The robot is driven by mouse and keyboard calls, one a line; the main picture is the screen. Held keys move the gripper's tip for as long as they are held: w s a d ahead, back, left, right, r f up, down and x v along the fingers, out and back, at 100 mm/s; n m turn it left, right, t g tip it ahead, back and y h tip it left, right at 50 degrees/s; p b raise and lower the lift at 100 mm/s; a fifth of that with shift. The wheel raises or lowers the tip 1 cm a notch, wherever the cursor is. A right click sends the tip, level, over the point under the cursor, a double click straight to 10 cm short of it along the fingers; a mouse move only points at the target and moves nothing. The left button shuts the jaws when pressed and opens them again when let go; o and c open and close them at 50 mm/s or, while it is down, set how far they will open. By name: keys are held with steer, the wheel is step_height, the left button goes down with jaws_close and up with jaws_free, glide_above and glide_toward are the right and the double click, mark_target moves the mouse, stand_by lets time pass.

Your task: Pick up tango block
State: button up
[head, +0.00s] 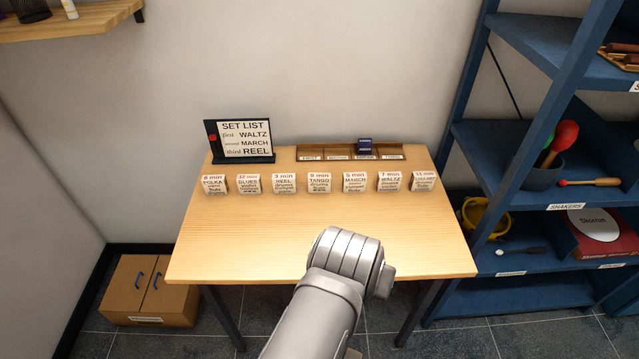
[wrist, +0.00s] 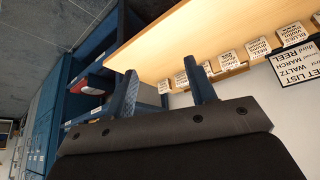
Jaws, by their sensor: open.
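The tango block (head: 319,184) is a small pale cube with printed text, "9 min TANGO" in the head view. It stands in the middle of a row of similar blocks on the wooden table (head: 250,240), between the reel block (head: 284,183) and the march block (head: 354,182).
The polka (head: 214,184), blues (head: 248,184), waltz (head: 389,181) and lullaby (head: 424,181) blocks fill the row. Behind stand a set list sign (head: 240,140) and a wooden tray (head: 320,151) holding a dark blue block (head: 365,146). A blue shelf (head: 500,150) stands right.

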steer(key=w+d+r+m+y, duration=0.25)
steer(key=w+r, duration=0.25)
steer(key=w, duration=0.7)
steer(key=n+g+h, duration=0.5)
steer(key=n, duration=2)
glide_above(318, 176)
steer(key=a, duration=0.5)
step_height(318, 176, down, 11)
steer(key=x, duration=1.1)
steer(key=shift+w+f, duration=0.15)
steer(key=shift+f, duration=0.25)
steer(key=shift+a+x, duration=0.1)
steer(key=shift+x, duration=1.25)
steer(key=shift+a+x, duration=0.15)
steer(key=shift+x, duration=1.25)
steer(key=c, duration=1.1)
